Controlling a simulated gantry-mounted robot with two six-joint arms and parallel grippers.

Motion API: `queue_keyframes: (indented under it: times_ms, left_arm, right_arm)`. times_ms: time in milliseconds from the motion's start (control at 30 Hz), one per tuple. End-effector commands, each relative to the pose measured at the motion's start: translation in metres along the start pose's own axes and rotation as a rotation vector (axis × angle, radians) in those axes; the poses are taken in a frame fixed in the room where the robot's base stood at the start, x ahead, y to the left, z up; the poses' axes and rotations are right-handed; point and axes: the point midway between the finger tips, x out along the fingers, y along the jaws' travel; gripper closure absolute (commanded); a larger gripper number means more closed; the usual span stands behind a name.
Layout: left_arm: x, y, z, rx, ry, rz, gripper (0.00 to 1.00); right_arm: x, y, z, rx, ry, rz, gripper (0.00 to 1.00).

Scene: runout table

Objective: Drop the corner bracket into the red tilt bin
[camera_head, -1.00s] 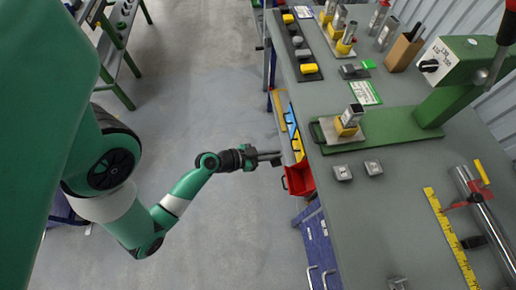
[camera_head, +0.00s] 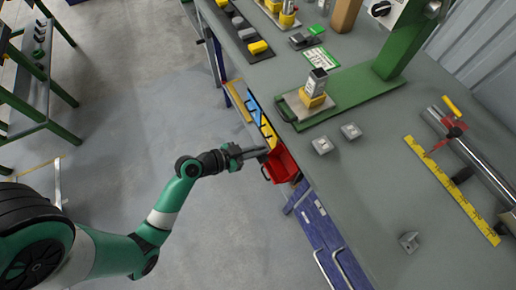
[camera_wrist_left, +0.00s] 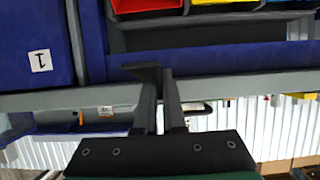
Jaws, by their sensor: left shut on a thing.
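My left gripper (camera_head: 258,153) is shut at the left side of the red tilt bin (camera_head: 283,166), which hangs at the table's left edge. In the left wrist view my left gripper (camera_wrist_left: 160,100) has its fingers close together. A dark angled piece (camera_wrist_left: 142,70), which looks like the corner bracket, shows at the fingertips; its full shape is hard to make out. The red bin is also cut off at the top of that view (camera_wrist_left: 145,4). In the head view the overlap hides whether the fingertips are over the bin or beside it. My right gripper is not in view.
Blue (camera_head: 267,128) and yellow bins adjoin the red one. Blue drawers (camera_head: 318,222) stand below the table edge. The grey table (camera_head: 360,190) holds small metal blocks (camera_head: 322,145), a grey bracket-like part (camera_head: 409,242), a yellow ruler (camera_head: 450,190) and a green fixture (camera_head: 350,98).

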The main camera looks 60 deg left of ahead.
Motion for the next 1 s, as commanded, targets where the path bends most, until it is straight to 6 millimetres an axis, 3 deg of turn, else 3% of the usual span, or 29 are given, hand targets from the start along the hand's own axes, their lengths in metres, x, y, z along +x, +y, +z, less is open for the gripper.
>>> queue_keyframes:
  times_ms: [700,1000]
  left_arm:
    - [0.07,0.0,0.074,0.001,0.001,0.001,1.0]
    - [0.086,0.0,0.089,0.0,0.001,0.0,1.0]
  right_arm:
    - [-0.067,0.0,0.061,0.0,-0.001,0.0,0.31]
    - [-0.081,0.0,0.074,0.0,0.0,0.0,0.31]
